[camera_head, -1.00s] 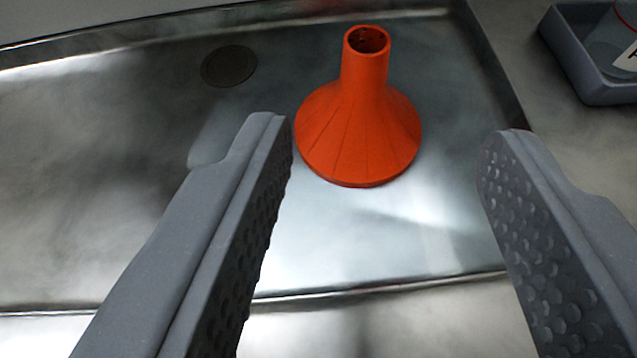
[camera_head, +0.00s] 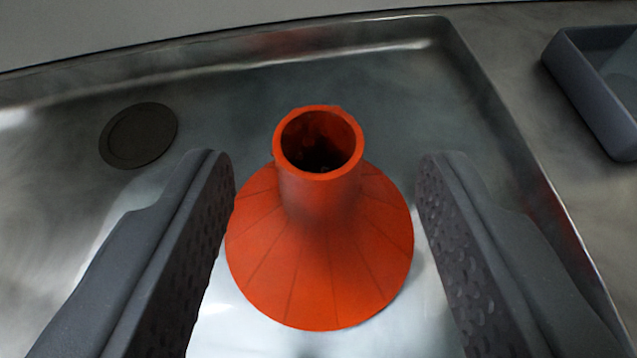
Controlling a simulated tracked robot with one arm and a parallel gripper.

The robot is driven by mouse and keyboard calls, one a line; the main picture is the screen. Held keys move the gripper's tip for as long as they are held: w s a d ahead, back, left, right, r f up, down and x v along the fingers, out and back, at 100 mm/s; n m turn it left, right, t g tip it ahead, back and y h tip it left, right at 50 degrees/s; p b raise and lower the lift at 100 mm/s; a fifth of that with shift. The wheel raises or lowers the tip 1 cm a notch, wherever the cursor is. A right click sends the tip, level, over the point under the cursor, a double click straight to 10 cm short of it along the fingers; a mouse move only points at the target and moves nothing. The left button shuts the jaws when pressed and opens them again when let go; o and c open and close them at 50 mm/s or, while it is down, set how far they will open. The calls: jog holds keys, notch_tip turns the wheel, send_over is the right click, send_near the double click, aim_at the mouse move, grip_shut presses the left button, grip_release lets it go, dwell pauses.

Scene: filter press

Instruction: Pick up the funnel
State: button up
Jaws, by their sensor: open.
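The orange funnel (camera_head: 320,255) stands upright in a shallow metal sink basin, wide mouth down and narrow spout up. Its open spout end faces the camera. My gripper (camera_head: 325,165) is open, with one grey textured finger to the left of the funnel and the other to the right. The funnel lies between the fingers in the picture. A narrow gap shows on the right; the left finger's edge comes very close to the cone, and I cannot tell whether it touches.
The metal basin (camera_head: 300,75) has a raised rim at the back and right. A dark round drain (camera_head: 138,135) lies at the left. A grey tray (camera_head: 590,85) stands on the counter at the right, outside the basin. The basin floor around the funnel is clear.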

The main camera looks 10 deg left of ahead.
aim_at(318, 134)
jog(key=b+x, duration=0.1)
jog(key=x, duration=0.3)
jog(key=shift+s+a+f, duration=0.1)
jog(key=shift+a, duration=0.05)
jog(key=shift+w, duration=0.55)
jog(key=shift+f, duration=0.1)
grip_shut()
